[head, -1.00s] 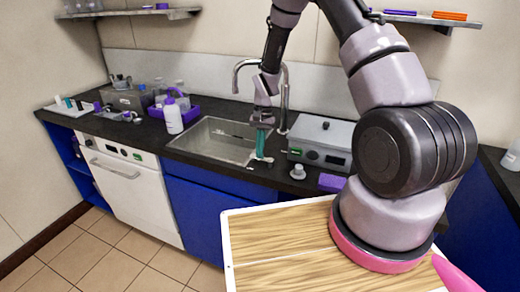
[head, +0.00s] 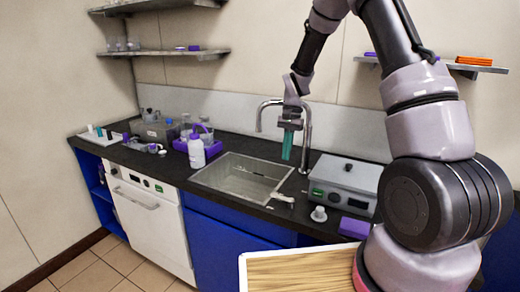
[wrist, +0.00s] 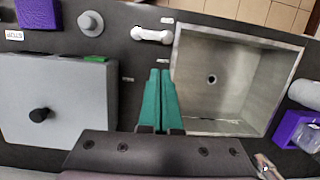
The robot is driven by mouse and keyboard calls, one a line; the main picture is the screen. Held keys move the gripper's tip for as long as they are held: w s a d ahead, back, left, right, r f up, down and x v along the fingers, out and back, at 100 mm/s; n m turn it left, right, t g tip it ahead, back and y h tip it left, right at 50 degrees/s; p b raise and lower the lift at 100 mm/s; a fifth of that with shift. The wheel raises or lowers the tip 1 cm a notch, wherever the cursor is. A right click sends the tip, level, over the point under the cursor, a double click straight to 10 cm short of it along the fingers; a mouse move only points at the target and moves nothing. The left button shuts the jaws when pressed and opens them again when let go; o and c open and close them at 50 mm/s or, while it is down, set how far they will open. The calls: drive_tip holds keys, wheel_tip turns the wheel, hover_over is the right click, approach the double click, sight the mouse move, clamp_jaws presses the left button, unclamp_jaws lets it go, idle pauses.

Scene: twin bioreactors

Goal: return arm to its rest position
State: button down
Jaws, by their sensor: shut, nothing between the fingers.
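My gripper (head: 288,146) is raised above the counter, pointing down, near the right rim of the sink and the tap. Its teal fingers are shut with nothing between them, and they also show in the wrist view (wrist: 160,100). My arm rises from the wooden-topped base at the lower right, arches up out of the top of the head view and comes down to the gripper.
The sink (head: 213,181) and tall tap (head: 307,138) are close to the gripper. A grey lidded device (head: 345,178) stands right of it, with a purple block (head: 354,228) in front. A white bottle (head: 196,152) stands left of the sink. Shelves (head: 165,53) hang above.

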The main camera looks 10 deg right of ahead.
drive_tip(key=s+d+r+n+t, duration=0.15)
drive_tip(key=s+r, duration=0.35)
drive_tip(key=r, duration=0.6)
drive_tip(key=s+d+r+m+t, duration=0.1)
drive_tip(key=s+d+r+t, duration=0.25)
drive_tip(key=r, duration=0.65)
drive_tip(key=s+d+r+t, duration=0.1)
drive_tip(key=s+r, duration=0.3)
drive_tip(key=s, duration=0.4)
drive_tip(key=s+d+r+n+t, duration=0.1)
drive_tip(key=s+r+t, duration=0.2)
drive_tip(key=s, duration=0.5)
drive_tip(key=shift+s+d+r, duration=0.2)
drive_tip(key=shift+d+r, duration=0.05)
drive_tip(key=shift+r, duration=0.6)
drive_tip(key=shift+n, duration=0.25)
